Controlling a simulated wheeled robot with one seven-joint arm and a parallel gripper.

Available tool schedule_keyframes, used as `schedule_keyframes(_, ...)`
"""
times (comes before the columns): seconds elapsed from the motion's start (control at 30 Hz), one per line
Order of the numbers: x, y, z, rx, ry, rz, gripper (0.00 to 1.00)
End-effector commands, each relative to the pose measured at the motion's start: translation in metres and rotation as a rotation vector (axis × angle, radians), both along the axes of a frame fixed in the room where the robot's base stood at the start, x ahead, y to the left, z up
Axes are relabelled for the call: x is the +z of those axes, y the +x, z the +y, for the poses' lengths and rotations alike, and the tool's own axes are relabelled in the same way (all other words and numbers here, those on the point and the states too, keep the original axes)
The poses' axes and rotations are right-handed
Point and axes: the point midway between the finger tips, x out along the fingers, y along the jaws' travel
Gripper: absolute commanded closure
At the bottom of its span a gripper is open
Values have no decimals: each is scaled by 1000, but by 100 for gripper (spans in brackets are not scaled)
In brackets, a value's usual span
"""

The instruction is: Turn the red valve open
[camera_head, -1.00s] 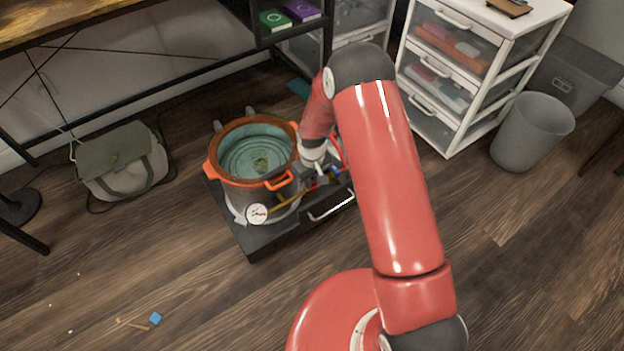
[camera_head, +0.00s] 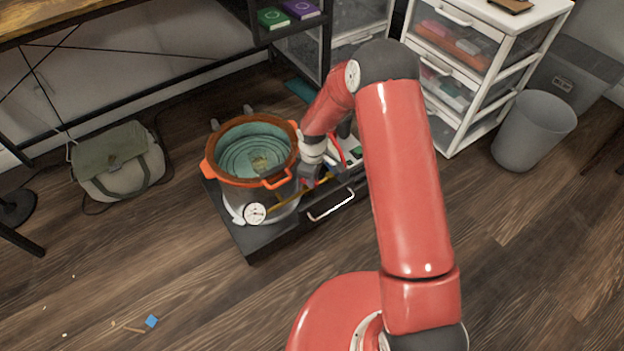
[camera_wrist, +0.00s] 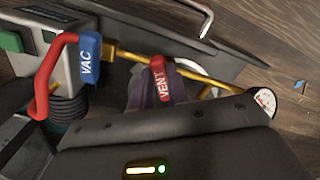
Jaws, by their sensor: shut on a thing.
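The red valve handle, marked VENT (camera_wrist: 160,86), sits on a brass pipe (camera_wrist: 205,78) in the wrist view. My gripper (camera_wrist: 158,92) is shut on this handle, with its dark fingers close around it. The label stays visible, but part of the handle is hidden by the gripper. In the head view, my gripper (camera_head: 309,176) is beside the right wall of the pot, low over the pipe. A blue handle marked VAC (camera_wrist: 88,58) is on the same pipe, to the left and apart from the gripper.
A steel pot with an orange rim (camera_head: 208,168) stands on a dark base (camera_head: 262,243). A round gauge (camera_head: 255,214) is at the pipe's end. A red hose (camera_wrist: 45,80) runs to a pump box (camera_wrist: 60,25). A bag (camera_head: 120,165) lies left; the front floor is mostly clear.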

Motion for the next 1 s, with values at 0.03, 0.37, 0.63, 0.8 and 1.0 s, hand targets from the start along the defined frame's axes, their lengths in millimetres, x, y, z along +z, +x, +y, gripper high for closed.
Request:
schedule_keyframes(0.03, -1, 1, -1, 44, 0, 0, 100)
schedule_keyframes(0.37, 0, 4, -2, 357, 0, 1, 100)
schedule_keyframes(0.63, 1, 7, -1, 612, 0, 0, 100)
schedule_keyframes(0.8, 1, 9, -1, 753, 1, 1, 100)
schedule_keyframes(1.0, 1, 11, 0, 887, 0, 0, 100)
